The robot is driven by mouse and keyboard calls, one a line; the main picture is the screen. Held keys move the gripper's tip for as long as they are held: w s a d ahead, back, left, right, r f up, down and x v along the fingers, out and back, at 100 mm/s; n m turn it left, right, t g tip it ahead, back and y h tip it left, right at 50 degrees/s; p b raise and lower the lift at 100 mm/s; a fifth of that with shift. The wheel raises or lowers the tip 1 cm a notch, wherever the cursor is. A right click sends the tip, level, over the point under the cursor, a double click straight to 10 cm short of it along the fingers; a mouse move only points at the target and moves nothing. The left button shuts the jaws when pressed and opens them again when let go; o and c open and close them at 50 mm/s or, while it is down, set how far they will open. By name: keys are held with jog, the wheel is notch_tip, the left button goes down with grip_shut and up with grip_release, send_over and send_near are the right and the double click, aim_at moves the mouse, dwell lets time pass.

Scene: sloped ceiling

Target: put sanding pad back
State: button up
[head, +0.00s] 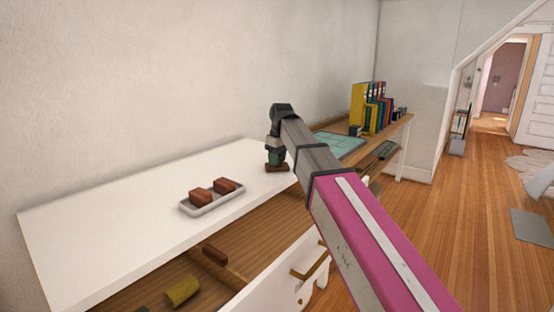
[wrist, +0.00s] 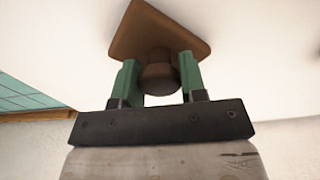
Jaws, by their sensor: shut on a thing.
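My gripper (head: 275,156) is at the right end of the white top, its green fingers pointing down. In the wrist view my gripper (wrist: 158,74) is shut on the round knob of a brown sanding pad (wrist: 160,32) with a flat, square-cornered base. In the head view the sanding pad (head: 277,168) shows as a small brown plate under the fingers, at or just above the white top; I cannot tell if it touches. A pale tray (head: 213,206) on the white top, left of my gripper, holds two reddish-brown blocks (head: 201,196).
An open drawer (head: 150,275) below the white top (head: 120,220) holds a brown piece (head: 215,255) and an olive roll (head: 182,291). A desk with a green mat (head: 340,145) and upright books (head: 368,105) stands behind right. The white top is clear around the tray.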

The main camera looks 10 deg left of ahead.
aim_at(280, 156)
jog(key=shift+f, duration=0.15)
jog(key=o, duration=0.9)
notch_tip(280, 156, up, 12)
jog(key=d, duration=0.1)
jog(key=shift+s, duration=0.4)
